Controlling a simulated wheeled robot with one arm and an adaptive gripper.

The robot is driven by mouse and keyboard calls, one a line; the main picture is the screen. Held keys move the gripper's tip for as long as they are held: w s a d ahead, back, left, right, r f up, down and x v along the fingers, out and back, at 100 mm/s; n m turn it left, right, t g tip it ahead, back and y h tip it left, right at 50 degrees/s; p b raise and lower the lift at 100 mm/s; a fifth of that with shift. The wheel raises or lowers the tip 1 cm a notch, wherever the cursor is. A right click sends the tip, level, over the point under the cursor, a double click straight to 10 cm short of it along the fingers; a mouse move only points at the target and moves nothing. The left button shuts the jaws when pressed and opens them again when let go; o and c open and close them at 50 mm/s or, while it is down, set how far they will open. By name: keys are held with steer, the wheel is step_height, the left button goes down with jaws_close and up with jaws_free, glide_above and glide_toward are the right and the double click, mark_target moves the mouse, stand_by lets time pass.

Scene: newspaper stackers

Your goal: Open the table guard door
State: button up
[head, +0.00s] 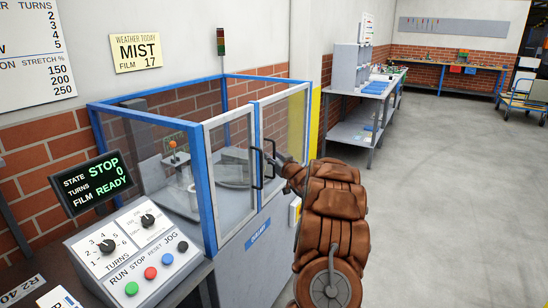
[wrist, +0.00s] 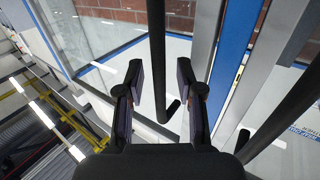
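The table guard is a blue-framed box with clear panels. Its front has two white-framed doors, a left door (head: 208,178) and a right door (head: 258,124), which look shut. Each has a dark upright bar handle near the middle seam: the left handle (head: 257,168) and the right handle (head: 270,160). My gripper (head: 282,166) is at these handles in the head view, its fingertips partly hidden. In the wrist view my gripper (wrist: 160,92) is open. One dark handle bar (wrist: 157,60) runs between the spread fingers without visible contact; another bar (wrist: 285,108) lies to the right.
A control panel (head: 140,245) with knobs and buttons stands front left, below a display (head: 92,182) reading STOP, turns 0, film READY. A grey bench (head: 365,88) stands beyond the guard. The floor (head: 450,190) on the right is clear.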

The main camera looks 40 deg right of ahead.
jaws_close()
stand_by(0.6)
